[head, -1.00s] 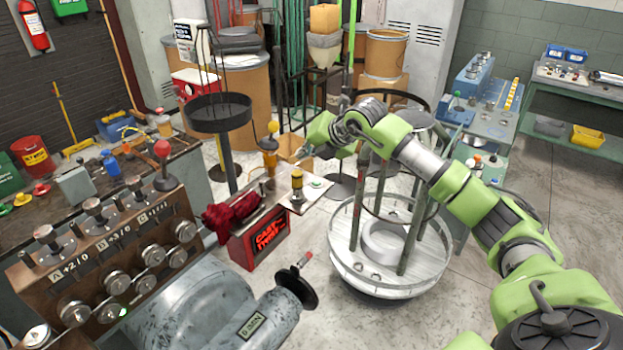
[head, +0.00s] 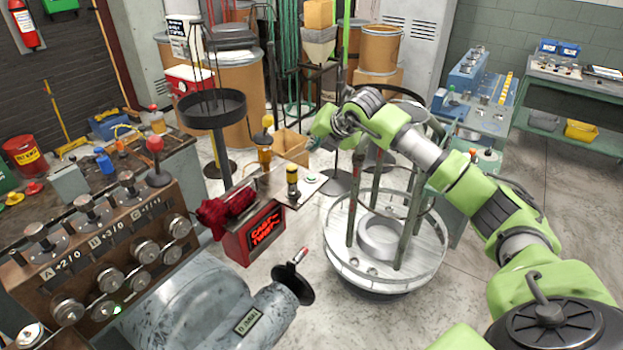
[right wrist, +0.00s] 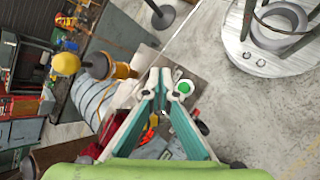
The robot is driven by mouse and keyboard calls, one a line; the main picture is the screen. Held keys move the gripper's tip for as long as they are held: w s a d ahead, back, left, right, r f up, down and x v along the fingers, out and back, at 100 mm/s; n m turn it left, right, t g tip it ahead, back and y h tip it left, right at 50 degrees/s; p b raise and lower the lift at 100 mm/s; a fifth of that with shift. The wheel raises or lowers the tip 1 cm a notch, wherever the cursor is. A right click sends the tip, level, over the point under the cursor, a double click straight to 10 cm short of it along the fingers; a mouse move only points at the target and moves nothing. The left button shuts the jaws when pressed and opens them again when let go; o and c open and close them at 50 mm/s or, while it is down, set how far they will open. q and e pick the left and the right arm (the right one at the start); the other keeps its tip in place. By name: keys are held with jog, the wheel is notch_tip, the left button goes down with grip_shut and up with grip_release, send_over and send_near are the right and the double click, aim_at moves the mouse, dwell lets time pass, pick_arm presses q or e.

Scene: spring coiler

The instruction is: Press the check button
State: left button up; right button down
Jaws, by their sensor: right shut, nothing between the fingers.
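A green button (head: 312,178) sits on a light plate at the right end of the red-fronted "CAST TWIST" bench (head: 262,232). I take it to be the check button, though I cannot read a label. The green button also shows in the right wrist view (right wrist: 184,87), just right of my fingertips. My right gripper (head: 314,143) appears above the button in the head view, apart from it. Its fingers (right wrist: 161,74) are shut together and empty in the right wrist view. My left gripper is not in view.
A yellow-topped post (head: 292,178) stands left of the button, and a taller yellow-knobbed lever (head: 266,140) rises behind it. A round white-based stand with upright posts (head: 385,275) is to the right. A lever console (head: 110,235) fills the lower left.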

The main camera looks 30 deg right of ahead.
jog(key=b, duration=0.3)
send_over(313, 178)
notch_tip(313, 178, down, 6)
jog(key=shift+r, duration=0.2)
jog(key=shift+f+b, duration=0.45)
jog(key=shift+f, duration=0.25)
dwell(0.5)
jog(key=shift+f+b, duration=0.35)
jog(key=shift+b, duration=0.2)
jog(key=shift+f+b, duration=0.5)
jog(key=shift+b, duration=0.05)
dwell(0.4)
jog(key=shift+r, duration=0.1)
jog(key=shift+r+p, duration=0.3)
jog(key=shift+r, duration=0.45)
